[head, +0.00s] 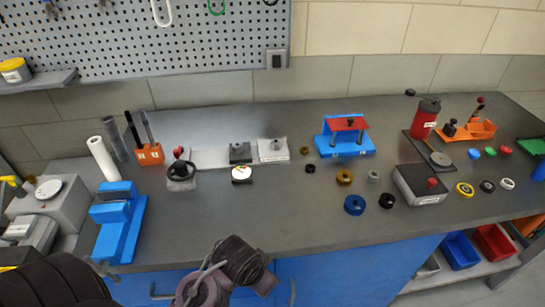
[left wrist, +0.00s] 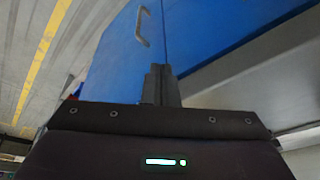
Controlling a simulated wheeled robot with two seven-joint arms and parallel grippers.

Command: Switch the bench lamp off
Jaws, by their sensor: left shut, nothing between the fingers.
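No lamp that I can pick out shows in either view. A small grey wall switch box (head: 277,59) with a dark middle is fixed at the lower right corner of the pegboard; whether it works the lamp I cannot tell. My left gripper (left wrist: 158,70) is shut and empty in the left wrist view, in front of a blue cabinet door. My right gripper is in neither view.
The grey bench (head: 270,220) has a clear front middle strip. A blue vise (head: 120,222), a valve wheel (head: 181,171), a blue stand with a red top (head: 346,137) and a grey box with a red button (head: 420,184) stand on it. The cabinet handle (left wrist: 142,27) juts out.

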